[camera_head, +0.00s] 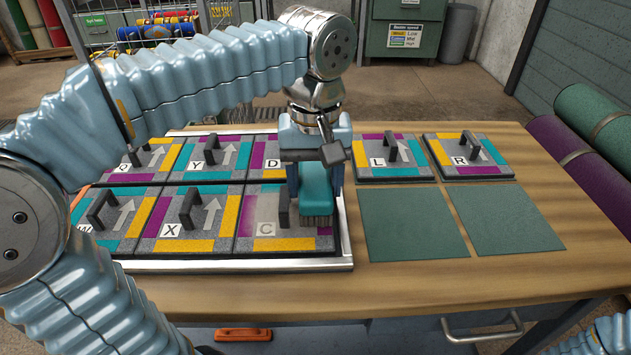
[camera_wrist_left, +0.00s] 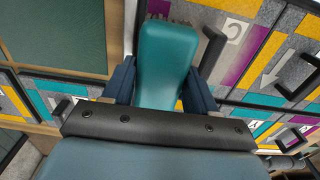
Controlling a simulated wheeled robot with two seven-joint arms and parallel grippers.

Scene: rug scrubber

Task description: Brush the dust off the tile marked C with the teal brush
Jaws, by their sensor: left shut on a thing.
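My left gripper (camera_head: 316,172) is shut on the teal brush (camera_head: 316,188), which hangs bristles down at the right edge of the tile marked C (camera_head: 228,231). The brush also shows between the fingers in the left wrist view (camera_wrist_left: 165,62). The C tile lies in the front right place of the metal-rimmed tray, with a black handle standing up on it. A pale, greyish patch, dust-like, covers part of the tile around its upper middle. The bristles look to be on or just above the tile; I cannot tell which. My right gripper is not in view.
The tray (camera_head: 240,266) holds other tiles, including X (camera_head: 190,245), Y and D, each handled. Tiles L (camera_head: 392,172) and R (camera_head: 470,172) lie to the right, behind two bare green squares (camera_head: 412,225). The table's front right is clear.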

